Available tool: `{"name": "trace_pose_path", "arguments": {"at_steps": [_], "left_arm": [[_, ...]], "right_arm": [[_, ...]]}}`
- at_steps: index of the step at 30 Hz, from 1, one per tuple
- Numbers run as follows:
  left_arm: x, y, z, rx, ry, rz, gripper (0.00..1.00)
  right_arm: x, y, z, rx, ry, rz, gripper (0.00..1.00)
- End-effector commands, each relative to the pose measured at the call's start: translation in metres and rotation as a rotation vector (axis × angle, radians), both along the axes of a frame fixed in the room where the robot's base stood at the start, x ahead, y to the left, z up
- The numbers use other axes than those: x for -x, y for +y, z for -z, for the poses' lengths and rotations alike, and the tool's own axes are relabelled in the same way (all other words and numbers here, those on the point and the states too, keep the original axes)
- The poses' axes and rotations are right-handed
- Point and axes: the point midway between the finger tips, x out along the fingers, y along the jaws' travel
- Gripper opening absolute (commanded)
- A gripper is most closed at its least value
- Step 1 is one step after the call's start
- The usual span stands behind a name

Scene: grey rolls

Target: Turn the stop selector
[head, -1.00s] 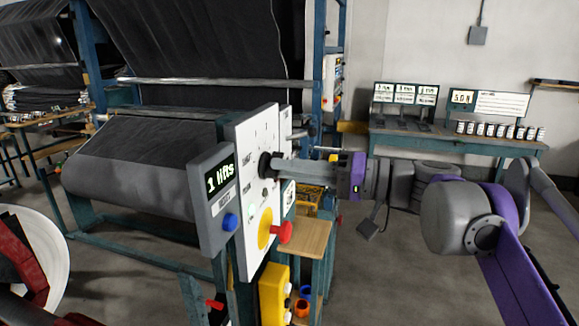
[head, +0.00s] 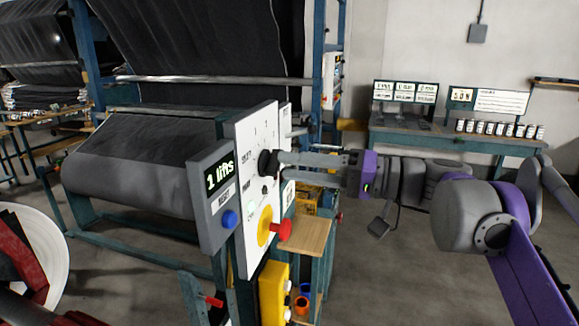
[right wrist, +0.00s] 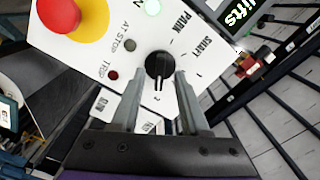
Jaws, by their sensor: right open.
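The stop selector is a black round knob (head: 267,163) on the white control panel (head: 245,150). In the right wrist view the knob (right wrist: 158,65) shows with printed labels and tick marks around it. My right gripper (head: 283,164) is in front of the knob, coming from the right. In the right wrist view its two fingers (right wrist: 158,84) are apart, with the knob just beyond and between their tips. I cannot tell whether they touch it. My left gripper is not in view.
A red mushroom button (head: 284,231) on a yellow disc sits below the knob. A grey display box (head: 213,195) reading "1 lifts" with a blue button is left of the panel. A small wooden shelf (head: 305,236) stands below. A fabric roll (head: 140,180) lies behind.

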Motion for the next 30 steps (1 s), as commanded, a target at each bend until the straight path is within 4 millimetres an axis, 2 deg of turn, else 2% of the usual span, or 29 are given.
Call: {"name": "trace_pose_path", "arguments": {"at_steps": [6,13,18,26,28,30], "left_arm": [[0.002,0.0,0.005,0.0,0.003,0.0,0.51],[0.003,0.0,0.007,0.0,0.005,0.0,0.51],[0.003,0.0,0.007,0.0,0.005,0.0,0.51],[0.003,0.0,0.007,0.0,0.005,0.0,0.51],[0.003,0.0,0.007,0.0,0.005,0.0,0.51],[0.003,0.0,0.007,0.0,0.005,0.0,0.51]], "right_arm": [[0.013,-0.045,0.001,0.0,0.001,0.007,0.45],[0.025,-0.079,0.0,0.0,0.001,0.004,0.45],[0.029,-0.088,0.0,-0.001,0.001,0.001,0.45],[0.029,-0.088,0.0,0.0,0.001,0.0,0.45],[0.029,-0.087,0.003,0.007,0.008,0.001,0.45],[0.032,-0.082,0.016,0.036,0.033,0.003,0.45]]}}
